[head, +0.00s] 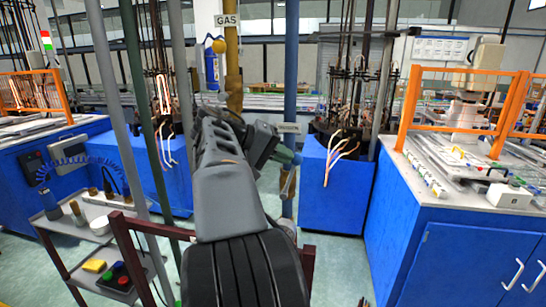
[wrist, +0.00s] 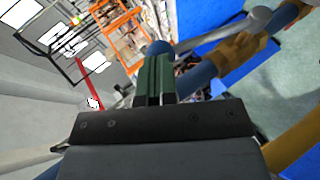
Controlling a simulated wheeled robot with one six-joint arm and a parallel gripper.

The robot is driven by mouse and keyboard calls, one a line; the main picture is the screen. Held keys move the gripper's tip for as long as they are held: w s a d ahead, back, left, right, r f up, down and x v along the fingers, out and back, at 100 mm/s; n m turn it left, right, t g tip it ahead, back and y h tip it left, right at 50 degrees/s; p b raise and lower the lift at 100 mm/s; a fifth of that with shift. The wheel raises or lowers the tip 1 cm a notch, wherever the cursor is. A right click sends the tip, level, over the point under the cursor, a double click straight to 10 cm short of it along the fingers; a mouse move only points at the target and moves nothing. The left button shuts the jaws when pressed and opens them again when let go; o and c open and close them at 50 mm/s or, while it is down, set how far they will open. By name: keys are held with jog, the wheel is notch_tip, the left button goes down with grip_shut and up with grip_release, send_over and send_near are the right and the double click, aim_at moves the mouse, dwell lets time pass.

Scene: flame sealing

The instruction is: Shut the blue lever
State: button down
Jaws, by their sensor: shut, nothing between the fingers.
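The blue pipe (head: 291,70) stands upright ahead of me, with a small label (head: 289,127) on it. A brass valve fitting (head: 288,184) sits on this pipe just below my gripper; the fitting also shows in the wrist view (wrist: 238,50), right of the fingers. My gripper (head: 296,158) is beside the pipe. Its greenish fingers are shut together and empty in the wrist view (wrist: 156,64). A rounded blue end (wrist: 158,47), probably the blue lever, shows just beyond the fingertips. I cannot tell whether they touch it. The rest of the lever is hidden.
Grey and green posts rise further left. A trolley (head: 85,222) stands at lower left. A blue cabinet (head: 450,262) with an orange guard frame fills the right.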

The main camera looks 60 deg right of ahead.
jog(key=s+d+f+m+t+y+b, duration=0.1)
jog(key=s+f+t+y, duration=0.1)
jog(key=s+f+t, duration=0.2)
jog(key=s+d+f+m+t+y+b, duration=0.1)
jog(key=s+d+f+m+t+y, duration=0.1)
jog(key=s+f+t, duration=0.3)
jog(key=shift+s+d+f+t+y+b, duration=0.2)
jog(key=shift+s+d+t+y+b, duration=0.15)
jog(key=shift+s+t, duration=0.95)
jog(key=shift+w+f, duration=0.1)
jog(key=shift+f, duration=0.1)
jog(key=shift+a, duration=0.1)
jog(key=s+p+v, duration=0.1)
jog(key=p+v, duration=0.2)
jog(key=v, duration=1.1)
jog(key=shift+s+d+r, duration=0.15)
jog(key=shift+s+d, duration=0.05)
jog(key=shift+d, duration=0.05)
